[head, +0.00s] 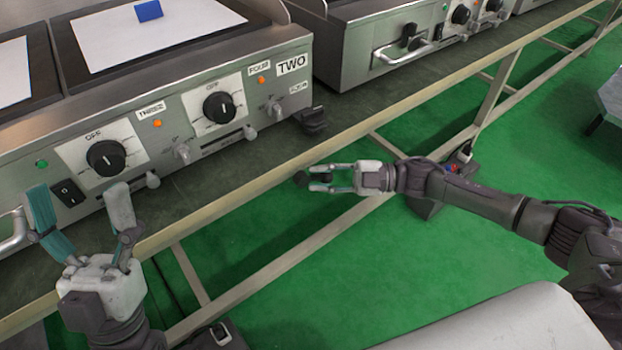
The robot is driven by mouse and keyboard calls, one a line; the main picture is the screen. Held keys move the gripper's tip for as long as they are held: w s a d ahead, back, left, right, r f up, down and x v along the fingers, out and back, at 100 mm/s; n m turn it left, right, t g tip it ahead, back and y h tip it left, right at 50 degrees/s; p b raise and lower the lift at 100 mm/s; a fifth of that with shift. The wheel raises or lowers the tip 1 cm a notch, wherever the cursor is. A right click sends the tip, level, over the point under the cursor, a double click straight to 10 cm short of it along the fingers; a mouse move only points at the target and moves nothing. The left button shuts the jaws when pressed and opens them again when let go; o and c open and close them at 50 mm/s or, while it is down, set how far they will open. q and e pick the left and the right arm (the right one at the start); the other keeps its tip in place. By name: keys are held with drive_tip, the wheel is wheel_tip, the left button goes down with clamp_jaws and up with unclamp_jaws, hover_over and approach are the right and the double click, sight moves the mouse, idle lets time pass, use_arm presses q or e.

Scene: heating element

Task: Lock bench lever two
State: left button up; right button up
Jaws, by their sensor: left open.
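I see no part clearly marked as bench lever two. A black block-like piece (313,120) sits on the bench below the "TWO" label (292,64); I cannot tell whether it is a lever or a foot. Small metal levers stick out of the heater's front panel, one left (182,150) and one right (276,108). My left gripper (80,205) is open in front of the left dial, fingers pointing up. My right gripper (312,179) is at the bench's front edge, pointing left. Dark shapes show around its fingertips; I cannot tell whether it holds something.
The steel heater (190,75) has two black dials and carries a blue block (148,11) on a white sheet. A second heater (385,35) stands further right. The bench's pale front edge (410,112) runs diagonally. Open green floor (400,260) lies in front.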

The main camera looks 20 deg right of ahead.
drive_tip(key=shift+x, duration=1.1)
clamp_jaws()
